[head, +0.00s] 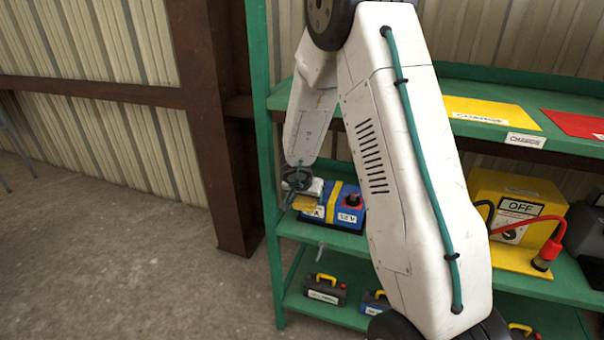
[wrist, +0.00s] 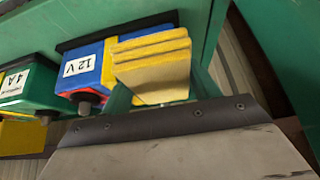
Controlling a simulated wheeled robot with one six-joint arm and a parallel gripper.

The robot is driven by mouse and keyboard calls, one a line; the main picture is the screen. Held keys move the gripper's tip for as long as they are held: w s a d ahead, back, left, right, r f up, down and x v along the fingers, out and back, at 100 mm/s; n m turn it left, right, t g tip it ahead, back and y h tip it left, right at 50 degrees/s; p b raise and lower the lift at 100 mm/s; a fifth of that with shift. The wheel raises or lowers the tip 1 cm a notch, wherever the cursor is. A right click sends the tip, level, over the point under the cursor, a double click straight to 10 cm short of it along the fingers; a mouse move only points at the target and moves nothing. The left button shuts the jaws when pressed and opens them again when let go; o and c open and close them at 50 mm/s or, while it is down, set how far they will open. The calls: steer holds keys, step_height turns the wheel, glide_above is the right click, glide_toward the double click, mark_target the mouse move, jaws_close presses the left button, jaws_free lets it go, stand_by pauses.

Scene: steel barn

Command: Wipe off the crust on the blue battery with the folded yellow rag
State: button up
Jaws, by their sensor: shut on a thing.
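The blue battery (head: 349,208) with a yellow band and a "12 V" label sits on the green middle shelf, behind my arm. It also shows upside down in the wrist view (wrist: 88,65). My gripper (head: 298,188) is at the battery's left end, shut on the folded yellow rag (head: 305,203). In the wrist view the rag (wrist: 150,68) is a stack of folds between the fingers (wrist: 160,92), overlapping the battery's end in the picture. I cannot tell whether it touches. The crust cannot be made out; the rag and gripper cover that end.
A yellow charger (head: 515,205) marked "OFF" with red and black cables stands to the right on the shelf. Small dark cases (head: 326,289) sit on the shelf below. A green rack post (head: 262,120) rises close left of my gripper. Concrete floor (head: 110,240) is open at left.

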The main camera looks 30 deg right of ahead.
steer(key=shift+w+a+r, duration=0.1)
steer(key=shift+w+a, duration=0.05)
steer(key=shift+w, duration=0.05)
step_height(320, 180, up, 3)
steer(key=shift+s, duration=0.15)
steer(key=shift+r, duration=2.55)
